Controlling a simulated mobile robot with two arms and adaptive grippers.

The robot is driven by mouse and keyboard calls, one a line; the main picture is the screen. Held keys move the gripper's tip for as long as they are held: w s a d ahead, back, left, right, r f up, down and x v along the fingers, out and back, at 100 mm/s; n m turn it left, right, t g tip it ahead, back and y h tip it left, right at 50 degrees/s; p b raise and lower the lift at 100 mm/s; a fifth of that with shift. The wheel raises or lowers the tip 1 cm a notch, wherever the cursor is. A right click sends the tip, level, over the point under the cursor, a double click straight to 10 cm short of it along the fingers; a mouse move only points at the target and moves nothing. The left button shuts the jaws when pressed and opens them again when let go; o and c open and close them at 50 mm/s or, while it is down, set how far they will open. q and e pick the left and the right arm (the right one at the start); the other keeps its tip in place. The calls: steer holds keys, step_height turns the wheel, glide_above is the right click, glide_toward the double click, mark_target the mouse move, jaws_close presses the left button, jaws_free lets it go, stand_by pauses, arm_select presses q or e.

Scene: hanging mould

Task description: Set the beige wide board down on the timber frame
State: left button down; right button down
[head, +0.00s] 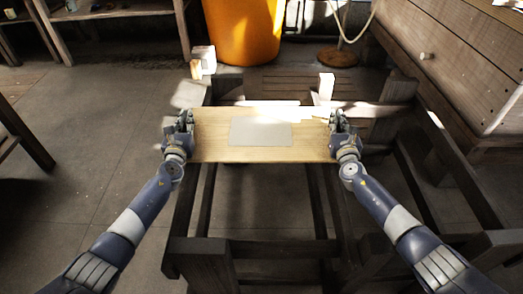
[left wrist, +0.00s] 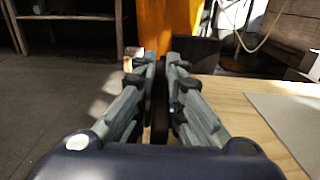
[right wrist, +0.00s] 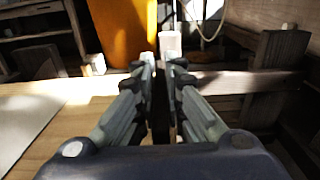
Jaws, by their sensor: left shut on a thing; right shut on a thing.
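The beige wide board (head: 212,148) is held level between my two grippers, with a grey rectangle (head: 260,133) on its top. My left gripper (head: 184,122) is shut on its left end, and my right gripper (head: 335,122) is shut on its right end. The board also shows at the right of the left wrist view (left wrist: 240,98) and at the left of the right wrist view (right wrist: 75,118). The dark timber frame (head: 281,248) is below and around the board. The board hides part of it, and I cannot tell whether they touch.
An orange barrel (head: 242,30) stands behind the frame. Small pale blocks (head: 204,56) are at the back left, and a white upright piece (head: 326,86) stands behind the board. A wooden cabinet (head: 460,60) is at the right. The floor at the left is open.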

arm_select(q)
steer(key=shift+a+f, duration=0.1)
steer(key=shift+f, duration=0.1)
arm_select(e)
steer(key=shift+d+f, duration=0.1)
arm_select(q)
steer(key=c, duration=1.7)
jaws_free()
arm_select(e)
steer(key=c, duration=1.7)
jaws_free()
arm_select(q)
steer(key=shift+s, duration=0.15)
arm_select(e)
steer(key=shift+f, duration=0.1)
arm_select(q)
steer(key=shift+s+f, duration=0.1)
steer(key=shift+s, duration=0.15)
steer(key=s, duration=1.1)
steer(key=shift+s, duration=0.15)
arm_select(e)
steer(key=shift+r, duration=5)
